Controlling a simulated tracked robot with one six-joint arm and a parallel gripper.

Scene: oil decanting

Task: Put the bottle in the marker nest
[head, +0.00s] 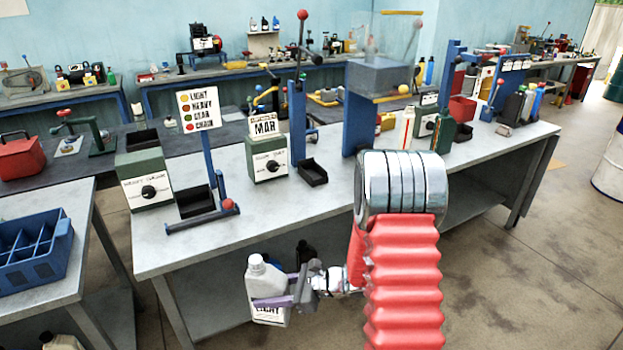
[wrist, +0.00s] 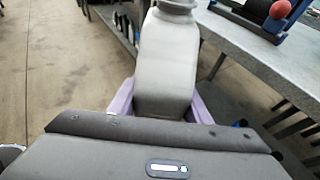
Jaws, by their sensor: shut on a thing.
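A white bottle (head: 264,277) with a white cap and a dark-printed label, not fully readable, is held upright in front of the long workbench, near its front edge. My gripper (head: 272,302) has purple fingers shut on the bottle's body. In the wrist view the bottle (wrist: 167,65) stands between the two purple fingers. A green box with a dial (head: 267,158) carries a sign reading "MAR" on the bench. A small black open tray (head: 313,173) lies beside it. I cannot tell for certain which part is the marker nest.
A blue divided crate (head: 35,243) sits on the left table. The bench front is mostly clear.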

